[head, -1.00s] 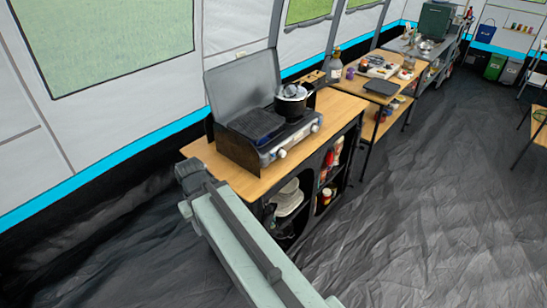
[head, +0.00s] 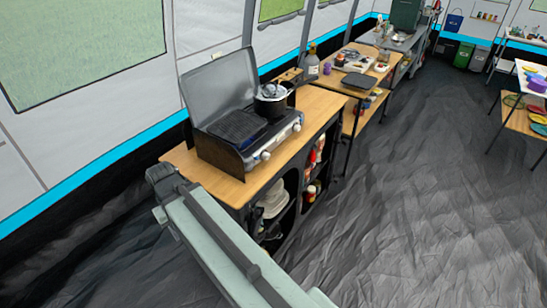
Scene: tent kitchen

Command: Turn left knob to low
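The camp stove (head: 233,150) stands with its grey lid (head: 216,85) raised on a wooden-topped cabinet. Two pale knobs are on its front panel: the left knob (head: 265,155) and the right knob (head: 296,128). The knob settings are too small to read. A dark pot (head: 271,102) sits on the stove's right side, and the left side shows a bare dark grate (head: 238,127). My pale green arm reaches from the bottom edge toward the cabinet's near left corner. My gripper cannot be made out, and nothing of mine is seen touching the knobs.
The cabinet (head: 186,163) has open shelves with dishes and jars. Behind it stand a bottle (head: 312,66) and a second wooden table (head: 349,60). A table with colourful plates (head: 535,105) is at the far right. The dark floor (head: 400,190) between is clear.

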